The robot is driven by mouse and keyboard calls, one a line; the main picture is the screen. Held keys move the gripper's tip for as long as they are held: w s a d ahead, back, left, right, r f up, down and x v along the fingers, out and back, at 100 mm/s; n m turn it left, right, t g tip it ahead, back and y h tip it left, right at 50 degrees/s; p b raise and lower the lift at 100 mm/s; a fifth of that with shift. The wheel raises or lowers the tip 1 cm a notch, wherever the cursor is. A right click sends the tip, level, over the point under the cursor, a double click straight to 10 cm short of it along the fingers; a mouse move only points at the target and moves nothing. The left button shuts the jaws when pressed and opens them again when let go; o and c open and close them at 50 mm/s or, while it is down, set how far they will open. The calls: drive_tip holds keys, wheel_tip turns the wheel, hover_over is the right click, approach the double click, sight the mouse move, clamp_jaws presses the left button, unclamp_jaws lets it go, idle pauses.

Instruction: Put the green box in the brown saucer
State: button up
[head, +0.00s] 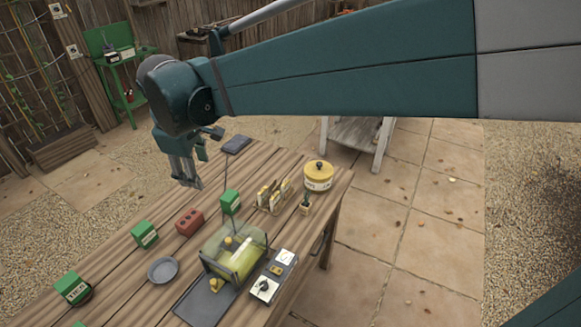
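Several green boxes are on the wooden table. One green box with a white label (145,235) is left of the red brick, another green box (230,202) stands near the middle, and a third green box (71,287) is at the lower left. A dark brownish round rim (87,298) shows under or behind that third box; it may be the brown saucer, mostly hidden. My gripper (191,184) points down above the far left part of the table, apart from the boxes. I see nothing in it, but its finger gap is unclear.
A grey round dish (162,270), a red brick with holes (189,221), a clear-sided yellow-green container (235,256), a control panel (273,275), a seed-packet rack (274,195), a small potted plant (305,204) and a yellow lidded pot (318,176) crowd the table.

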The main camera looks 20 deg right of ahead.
drive_tip(key=s+d+m+t, duration=0.1)
drive_tip(key=s+d+m, duration=0.3)
drive_tip(key=d, duration=0.5)
drive_tip(key=s+d+m, duration=0.2)
drive_tip(key=s+d, duration=0.3)
drive_tip(key=d, duration=0.3)
drive_tip(key=s+d+f+m+t, duration=0.1)
drive_tip(key=s+d+f+m, duration=0.1)
drive_tip(key=s+d, duration=0.4)
drive_tip(key=s+d+f+m+t, duration=0.1)
drive_tip(key=s+d+f+m, duration=0.2)
drive_tip(key=s+d+m, duration=0.2)
drive_tip(key=shift+s+d+f, duration=0.35)
drive_tip(key=shift+s, duration=0.2)
